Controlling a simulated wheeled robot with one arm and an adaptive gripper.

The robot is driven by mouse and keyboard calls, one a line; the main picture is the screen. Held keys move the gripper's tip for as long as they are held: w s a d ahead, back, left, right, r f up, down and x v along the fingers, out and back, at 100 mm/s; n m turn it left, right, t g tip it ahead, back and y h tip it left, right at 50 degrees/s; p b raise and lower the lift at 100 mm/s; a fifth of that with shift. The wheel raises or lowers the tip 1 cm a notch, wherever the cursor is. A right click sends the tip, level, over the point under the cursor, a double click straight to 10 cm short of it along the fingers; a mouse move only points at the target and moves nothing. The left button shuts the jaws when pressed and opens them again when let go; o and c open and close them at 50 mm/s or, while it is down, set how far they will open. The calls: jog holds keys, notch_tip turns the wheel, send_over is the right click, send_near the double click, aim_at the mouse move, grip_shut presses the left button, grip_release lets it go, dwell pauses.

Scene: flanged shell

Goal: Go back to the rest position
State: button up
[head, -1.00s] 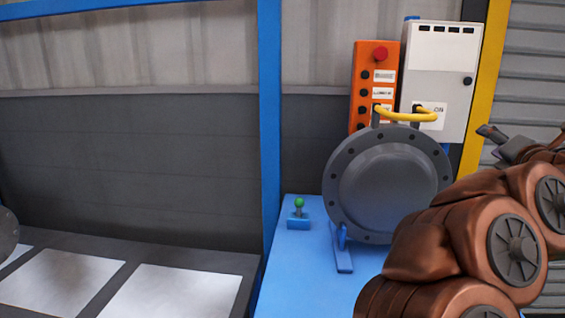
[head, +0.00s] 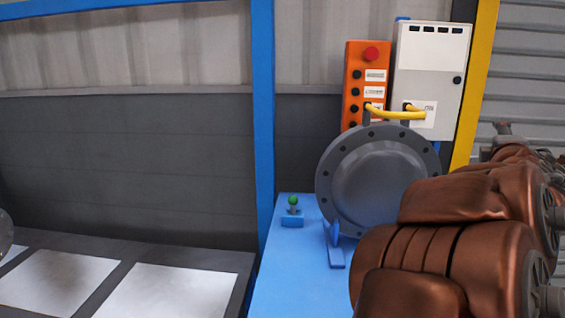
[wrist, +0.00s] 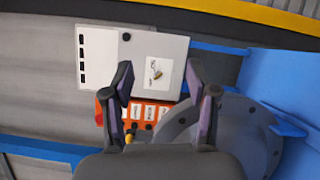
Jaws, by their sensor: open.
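My gripper (wrist: 160,78) is open and empty in the wrist view, its two dark fingers spread apart. Beyond the fingers in that view are the white control box and the orange button panel. In the head view my copper-coloured arm fills the lower right, and the gripper end is small and hard to make out at the right edge. The grey flanged shell (head: 377,180) stands upright on the blue table (head: 295,285), its lower right hidden by my arm. It also shows in the wrist view (wrist: 235,135), to the right of and below the fingers.
An orange button panel (head: 354,88) and a white control box (head: 430,75) stand behind the shell. A yellow handle (head: 397,114) is above the shell. A green-knobbed blue fixture (head: 292,214) is on the table. A blue post (head: 263,120) rises left of it. White plates (head: 165,293) lie at lower left.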

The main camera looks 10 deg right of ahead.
jog(key=s+a+f+m+g+y, duration=0.2)
jog(key=s+a+f+m+g, duration=0.1)
jog(key=a+f, duration=0.4)
jog(key=s+a+f+m+g+y, duration=0.3)
jog(key=a+f, duration=0.4)
jog(key=f, duration=0.5)
jog(key=s+a+f+m+g+y, duration=0.2)
jog(key=a+f+m, duration=0.3)
jog(key=f, duration=0.5)
jog(key=shift+s+a+g+y, duration=0.15)
jog(key=shift+s+a+g, duration=0.2)
jog(key=shift+a, duration=0.35)
jog(key=shift+s+a+g+y, duration=0.15)
jog(key=shift+s+a+g, duration=0.1)
jog(key=shift+a+g, duration=0.35)
jog(key=s+a+f+g+y, duration=0.3)
jog(key=s+a, duration=0.6)
jog(key=s+a+f+g+y, duration=0.2)
jog(key=s+a+f+g, duration=0.15)
jog(key=s+a, duration=0.55)
notch_tip(320, 180, up, 18)
jog(key=w+t+p, duration=0.1)
jog(key=p, duration=1.6)
jog(key=shift+w+a, duration=0.4)
